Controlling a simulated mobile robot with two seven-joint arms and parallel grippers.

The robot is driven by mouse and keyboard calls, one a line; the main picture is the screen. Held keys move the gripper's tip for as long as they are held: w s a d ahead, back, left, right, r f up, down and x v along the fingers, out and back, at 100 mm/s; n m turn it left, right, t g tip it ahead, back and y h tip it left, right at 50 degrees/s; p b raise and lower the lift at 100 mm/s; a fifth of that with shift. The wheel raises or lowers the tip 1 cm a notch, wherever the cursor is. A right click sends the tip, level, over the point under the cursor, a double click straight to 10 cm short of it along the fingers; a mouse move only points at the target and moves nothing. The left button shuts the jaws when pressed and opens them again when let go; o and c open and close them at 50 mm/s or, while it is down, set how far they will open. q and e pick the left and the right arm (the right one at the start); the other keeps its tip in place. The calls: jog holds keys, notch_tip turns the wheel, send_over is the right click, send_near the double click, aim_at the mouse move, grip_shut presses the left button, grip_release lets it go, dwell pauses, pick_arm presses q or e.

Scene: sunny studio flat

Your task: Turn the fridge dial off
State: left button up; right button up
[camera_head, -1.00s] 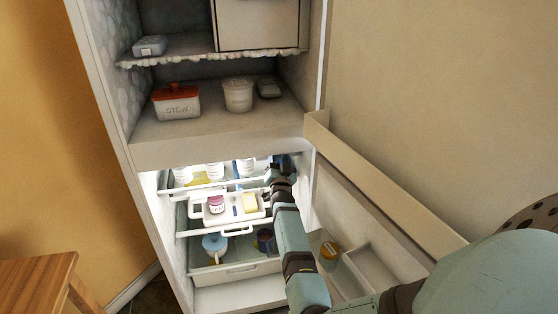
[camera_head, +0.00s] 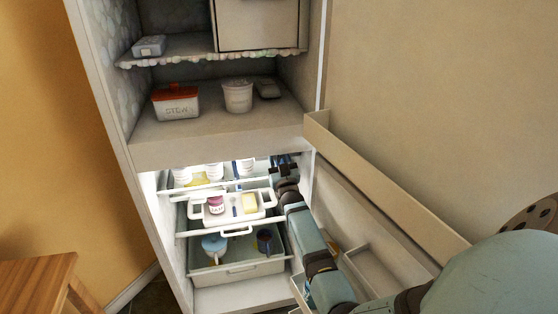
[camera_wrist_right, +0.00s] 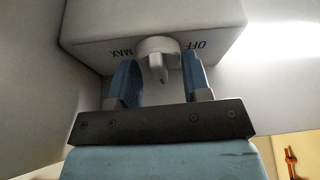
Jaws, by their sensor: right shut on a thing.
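The fridge dial (camera_wrist_right: 157,47) is a pale round knob with a pointed tip, on the underside of a white housing (camera_wrist_right: 85,38) in the right wrist view. OFF is printed upside down to its right and MAX to its left. The pointer tip faces down in the picture, between the two labels. My right gripper (camera_wrist_right: 160,67) is shut on the dial, with one blue finger on each side. In the head view my right gripper (camera_head: 284,162) is inside the lit fridge (camera_head: 152,205) at its upper right, and the dial is hidden. My left gripper is out of view.
The fridge door (camera_head: 385,190) stands open to the right, beside my right arm. A red-lidded box (camera_head: 177,103) stands above. A wooden stool (camera_head: 35,280) is at lower left.

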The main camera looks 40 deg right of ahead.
jog(key=shift+r, duration=0.1)
jog(key=o, duration=0.9)
jog(key=shift+c, duration=0.2)
jog(key=v, duration=0.7)
jog(key=shift+s, duration=0.15)
jog(key=shift+o, duration=0.2)
